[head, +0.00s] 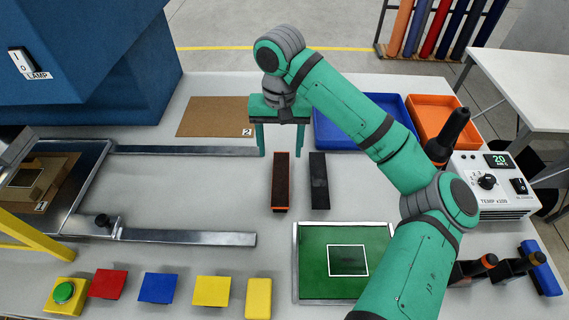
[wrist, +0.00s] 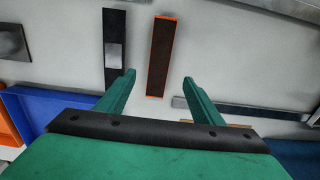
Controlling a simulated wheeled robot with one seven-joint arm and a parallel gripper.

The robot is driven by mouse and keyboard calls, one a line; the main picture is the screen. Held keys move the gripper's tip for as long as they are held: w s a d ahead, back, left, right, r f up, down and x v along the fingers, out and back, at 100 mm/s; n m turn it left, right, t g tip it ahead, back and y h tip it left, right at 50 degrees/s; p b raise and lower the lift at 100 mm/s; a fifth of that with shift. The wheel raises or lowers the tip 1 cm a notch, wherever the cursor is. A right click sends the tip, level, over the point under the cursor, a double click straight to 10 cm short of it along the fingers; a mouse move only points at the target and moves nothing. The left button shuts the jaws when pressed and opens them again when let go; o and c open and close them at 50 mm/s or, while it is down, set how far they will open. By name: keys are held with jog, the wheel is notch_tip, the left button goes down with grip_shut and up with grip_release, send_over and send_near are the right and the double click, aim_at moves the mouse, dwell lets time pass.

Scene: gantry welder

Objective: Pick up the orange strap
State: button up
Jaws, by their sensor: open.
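The orange strap (head: 281,182) is a narrow dark bar with orange edges, lying flat on the grey bench in the head view. It also shows in the wrist view (wrist: 160,57), with its nearer end in line with the gap between the fingertips. A similar all-dark strap (head: 319,181) with a grey patch lies beside it, apart and parallel; the wrist view shows it too (wrist: 116,45). My gripper (head: 281,149) is open and empty, pointing down at the far end of the orange strap. In the wrist view its two green fingers (wrist: 158,82) stand well apart. Its exact height above the bench is unclear.
A blue tray (head: 328,136) and an orange bin (head: 419,104) stand right of my gripper. A green mat in a metal frame (head: 313,284) lies nearer. Metal rails (head: 190,151) lie left. Coloured blocks (head: 158,288) line the front edge. Bare bench surrounds the straps.

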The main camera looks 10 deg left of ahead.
send_over(281, 178)
notch_tip(281, 178, down, 5)
jog(key=shift+w+d+r, duration=0.1)
jog(key=shift+d+r, duration=0.05)
jog(key=shift+a+f, duration=0.2)
jog(key=shift+f, duration=2.8)
jog(key=shift+c, duration=0.6)
jog(key=c, duration=1)
